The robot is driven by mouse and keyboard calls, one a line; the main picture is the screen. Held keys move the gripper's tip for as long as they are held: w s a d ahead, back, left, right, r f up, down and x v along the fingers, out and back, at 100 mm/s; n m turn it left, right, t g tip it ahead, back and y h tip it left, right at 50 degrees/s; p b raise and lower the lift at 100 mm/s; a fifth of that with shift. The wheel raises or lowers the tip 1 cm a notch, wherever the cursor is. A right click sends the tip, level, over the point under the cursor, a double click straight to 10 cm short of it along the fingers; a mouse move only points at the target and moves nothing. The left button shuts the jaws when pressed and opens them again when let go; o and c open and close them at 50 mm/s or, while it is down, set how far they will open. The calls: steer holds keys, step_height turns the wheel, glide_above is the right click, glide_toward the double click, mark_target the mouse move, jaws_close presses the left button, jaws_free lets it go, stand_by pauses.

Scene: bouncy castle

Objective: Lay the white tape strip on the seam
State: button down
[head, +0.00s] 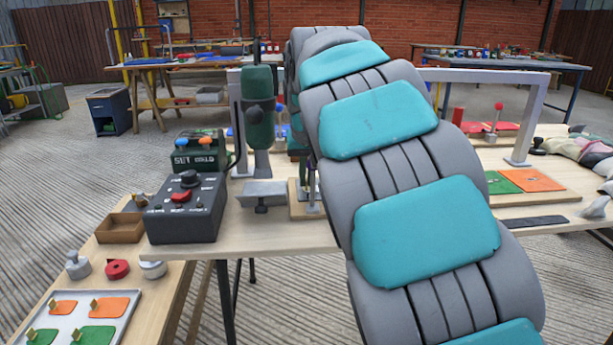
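I cannot make out a white tape strip. On a wooden board (559,197) at the right of the table, a green patch (497,183) and an orange patch (534,180) lie side by side, with a line where they meet. I cannot tell whether this is the seam. A crumpled multicoloured fabric (575,146) lies at the far right, partly cut off by the picture edge. My large grey and teal arm fills the middle of the view and hides much of the table. My gripper does not show.
A green upright machine (258,107) stands left of my arm. A dark control box (185,208) and a brown tray (120,228) are at the left. A pale tray (67,322) holds orange and green patches. A dark flat strip (534,222) lies near the front right edge.

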steer(key=shift+c, duration=1.6)
jaws_free()
step_height(320, 180, up, 8)
steer(key=p, duration=0.3)
steer(key=shift+p, duration=0.4)
